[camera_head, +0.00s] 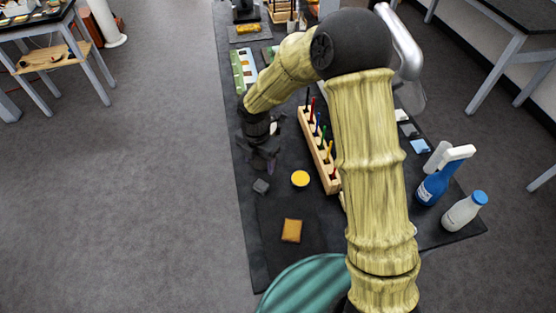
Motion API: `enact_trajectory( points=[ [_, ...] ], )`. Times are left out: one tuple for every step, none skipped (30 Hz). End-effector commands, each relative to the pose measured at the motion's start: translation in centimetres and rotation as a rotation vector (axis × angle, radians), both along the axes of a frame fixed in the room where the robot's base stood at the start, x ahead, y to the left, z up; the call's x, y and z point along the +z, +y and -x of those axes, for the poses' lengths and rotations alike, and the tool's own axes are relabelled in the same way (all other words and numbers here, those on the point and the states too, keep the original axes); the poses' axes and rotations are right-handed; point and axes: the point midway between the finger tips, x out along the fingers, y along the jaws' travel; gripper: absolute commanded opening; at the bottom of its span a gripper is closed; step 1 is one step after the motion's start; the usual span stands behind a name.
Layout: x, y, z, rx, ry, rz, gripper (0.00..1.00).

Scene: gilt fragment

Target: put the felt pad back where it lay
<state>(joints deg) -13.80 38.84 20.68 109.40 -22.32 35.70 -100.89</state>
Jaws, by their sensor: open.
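I cannot tell for sure which thing is the felt pad. A flat yellow-brown square (292,230) lies on the dark table near its front. A yellow disc (300,178) lies behind it, and a small grey block (261,186) lies to the disc's left. My gripper (261,164) points down over the left side of the table, just behind the grey block. It is open, and I see nothing held in it, though its fingers are dark and small here. My arm hides part of the table's right half.
A wooden rack (320,150) with several coloured tools stands right of the disc. A blue spray bottle (432,186) and a white bottle (464,210) with a blue cap stand at the right. Small grey and blue squares (420,146) lie behind them. Table room around the yellow-brown square is clear.

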Motion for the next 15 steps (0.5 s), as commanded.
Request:
enact_trajectory(
  points=[
    [0.0,0.0,0.0,0.0,0.0,0.0,0.61],
    [0.0,0.0,0.0,0.0,0.0,0.0,0.61],
    [0.0,0.0,0.0,-0.001,0.0,0.0,0.61],
    [0.0,-0.1,0.0,-0.005,0.0,0.0,0.61],
    [0.1,-0.2,0.0,-0.014,-0.001,0.001,0.61],
    [0.3,-0.5,0.0,-0.035,-0.004,0.001,0.61],
    [0.4,-0.7,0.0,-0.061,-0.006,0.001,0.61],
    [0.7,-1.2,0.1,-0.094,-0.008,0.001,0.61],
    [1.1,-1.8,0.2,-0.153,-0.013,0.002,0.61],
    [1.4,-2.5,0.3,-0.21,-0.018,0.001,0.61],
    [1.8,-3.2,0.4,-0.275,-0.023,0.001,0.61],
    [2.4,-4.3,0.7,-0.372,-0.031,-0.001,0.61],
    [2.9,-5.1,0.9,-0.453,-0.037,-0.004,0.61],
    [3.4,-6.1,1.1,-0.538,-0.045,-0.006,0.61],
    [4.0,-7.3,1.5,-0.657,-0.053,-0.012,0.61]
  ],
)
